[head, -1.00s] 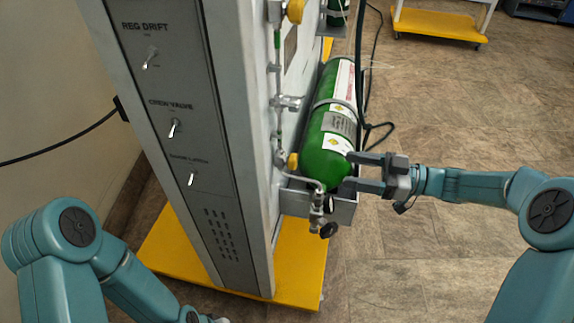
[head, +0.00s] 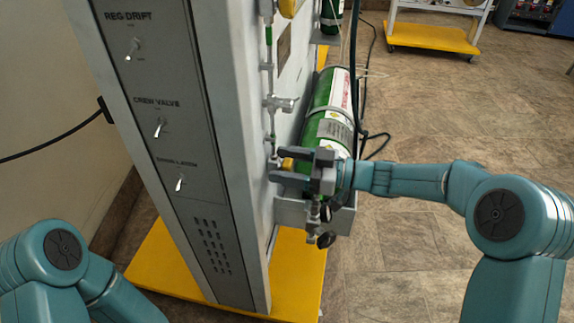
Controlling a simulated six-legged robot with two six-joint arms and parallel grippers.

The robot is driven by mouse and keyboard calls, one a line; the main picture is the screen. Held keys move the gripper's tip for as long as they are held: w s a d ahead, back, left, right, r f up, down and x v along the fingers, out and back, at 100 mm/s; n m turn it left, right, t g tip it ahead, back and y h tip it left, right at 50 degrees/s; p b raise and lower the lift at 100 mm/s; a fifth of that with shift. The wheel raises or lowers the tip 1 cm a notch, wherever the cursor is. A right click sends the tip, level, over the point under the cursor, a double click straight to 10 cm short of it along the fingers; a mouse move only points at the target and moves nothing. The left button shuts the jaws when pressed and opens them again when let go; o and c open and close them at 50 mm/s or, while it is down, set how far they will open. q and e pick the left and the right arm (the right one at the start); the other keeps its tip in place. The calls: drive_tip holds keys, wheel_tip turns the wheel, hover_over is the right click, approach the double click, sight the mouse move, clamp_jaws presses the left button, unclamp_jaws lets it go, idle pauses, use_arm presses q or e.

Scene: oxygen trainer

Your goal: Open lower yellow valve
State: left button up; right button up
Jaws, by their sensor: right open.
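The lower yellow valve (head: 288,164) is a small yellow knob on the side of the grey panel, low on the thin pipe. My right gripper (head: 277,168) reaches in from the right, in front of the green cylinder, with its jaws open and pointing left. Its fingers lie at the yellow knob and partly cover it. I cannot tell whether they touch it. My left arm shows at the lower left, but its gripper is out of view.
The green oxygen cylinder (head: 328,118) stands strapped behind my right gripper. Black-knobbed fittings (head: 325,240) hang below it. The grey panel (head: 150,130) carries several switches and stands on a yellow base (head: 295,270). Another yellow knob (head: 288,8) is higher up. Open floor lies right.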

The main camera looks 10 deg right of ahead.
drive_tip(key=c, duration=1)
drive_tip(key=shift+n, duration=0.7)
drive_tip(key=o, duration=1)
drive_tip(key=shift+d, duration=0.1)
